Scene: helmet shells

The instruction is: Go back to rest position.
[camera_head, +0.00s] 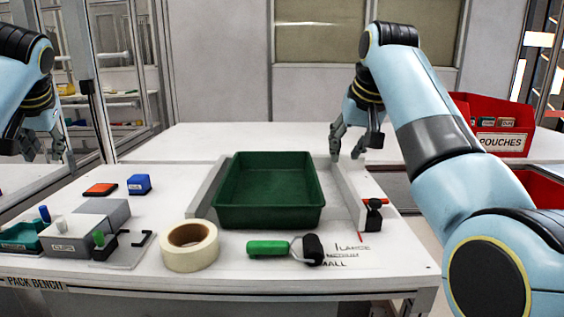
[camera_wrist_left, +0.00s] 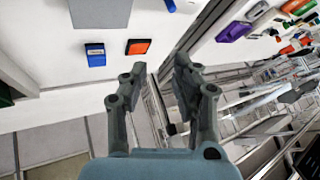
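My left gripper (camera_head: 43,150) hangs at the far left, beyond the left edge of the bench. It is open and empty. In the left wrist view its two fingers (camera_wrist_left: 157,72) stand apart with nothing between them. My right gripper (camera_head: 347,148) points down behind the right side of the green tray (camera_head: 268,217). Its fingers are apart and nothing shows between them. My right arm reaches across the right of the head view. The green tray sits empty on the white bench between two pale side rails.
A tape roll (camera_head: 190,246) and a green-handled roller (camera_head: 268,247) lie in front of the tray. Blue (camera_head: 139,184) and orange (camera_head: 100,189) blocks, plus a grey box (camera_head: 75,239), stand left. A red pouches bin (camera_head: 492,125) is at right. The bench behind the tray is clear.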

